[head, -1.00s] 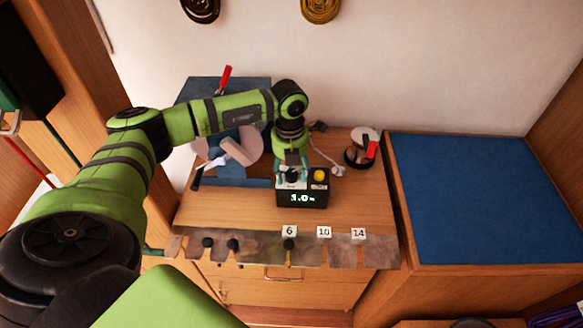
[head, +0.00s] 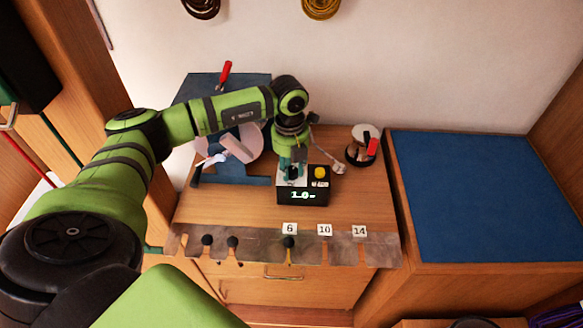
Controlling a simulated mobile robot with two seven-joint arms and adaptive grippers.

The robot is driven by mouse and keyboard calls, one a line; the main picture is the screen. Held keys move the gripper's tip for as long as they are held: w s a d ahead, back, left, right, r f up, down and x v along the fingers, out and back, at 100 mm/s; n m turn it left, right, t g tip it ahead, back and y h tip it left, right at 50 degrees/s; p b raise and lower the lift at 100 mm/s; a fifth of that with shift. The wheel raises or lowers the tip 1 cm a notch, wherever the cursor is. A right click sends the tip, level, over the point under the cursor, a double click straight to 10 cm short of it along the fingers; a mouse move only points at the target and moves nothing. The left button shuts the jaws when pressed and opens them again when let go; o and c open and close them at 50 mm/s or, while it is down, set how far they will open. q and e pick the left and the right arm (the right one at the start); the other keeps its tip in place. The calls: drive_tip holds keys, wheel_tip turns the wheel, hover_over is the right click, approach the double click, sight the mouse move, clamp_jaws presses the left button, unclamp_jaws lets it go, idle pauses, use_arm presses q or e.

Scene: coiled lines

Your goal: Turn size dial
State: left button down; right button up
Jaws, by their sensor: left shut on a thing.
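A small black box with a green lit display (head: 303,195) stands on the wooden table. The display seems to read about 1.0. On its pale top are a yellow button (head: 320,173) at the right and a dark dial (head: 292,174) at the left. My left gripper (head: 292,170) points down from above and is shut on the dial, its fingers on either side, partly hiding it. My right gripper is not in view.
A metal rail with slots (head: 265,246) runs along the table's front edge, with black knobs and tags 6, 10 and 14. A blue stand with a pale disc (head: 240,148) is left of the box. A blue-topped surface (head: 470,195) lies right.

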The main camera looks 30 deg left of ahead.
use_arm(q)
drive_tip(key=n, duration=0.3)
drive_tip(key=shift+n+b, duration=0.4)
drive_tip(key=n, duration=0.3)
drive_tip(key=shift+n+b, duration=0.3)
drive_tip(key=shift+b, duration=0.05)
drive_tip(key=n, duration=0.3)
drive_tip(key=shift+r+n, duration=0.1)
drive_tip(key=shift+n, duration=0.2)
drive_tip(key=shift+a+n+y+b, duration=0.1)
drive_tip(key=shift+n+y+b, duration=0.2)
drive_tip(key=shift+n, duration=1.6)
